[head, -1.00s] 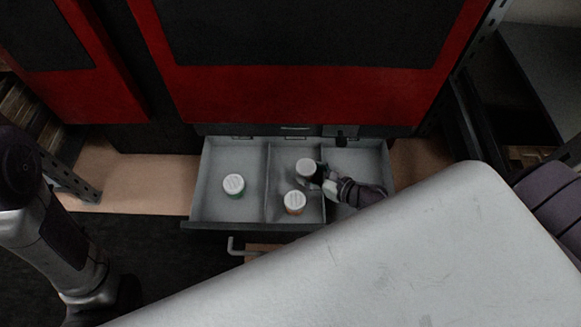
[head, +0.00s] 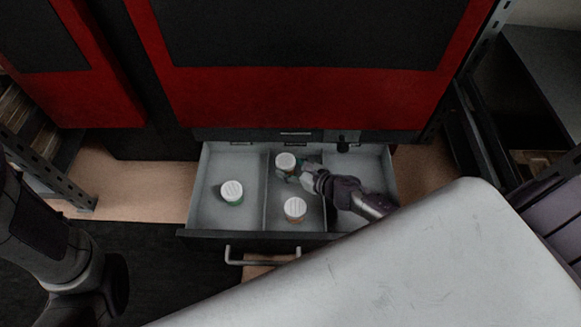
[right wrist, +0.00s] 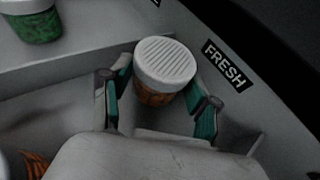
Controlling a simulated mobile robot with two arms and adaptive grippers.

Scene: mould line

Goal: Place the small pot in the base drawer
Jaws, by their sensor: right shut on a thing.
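The small pot (head: 286,162) has a white ridged lid and an orange-brown body. It is in the back of the middle compartment of the open base drawer (head: 228,233). My right gripper (head: 288,172) is shut on it, coming in from the right. In the right wrist view the pot (right wrist: 163,72) is upright between the teal-padded fingers of my right gripper (right wrist: 160,88), close to a wall labelled FRESH. I cannot tell if its bottom touches the drawer floor. My left gripper is not in view; only my left arm shows.
A similar pot (head: 295,209) stands in front in the same compartment. A green pot with a white lid (head: 232,192) stands in the left compartment. The right compartment holds no pot that I see. A red and black cabinet front (head: 300,95) rises behind the drawer.

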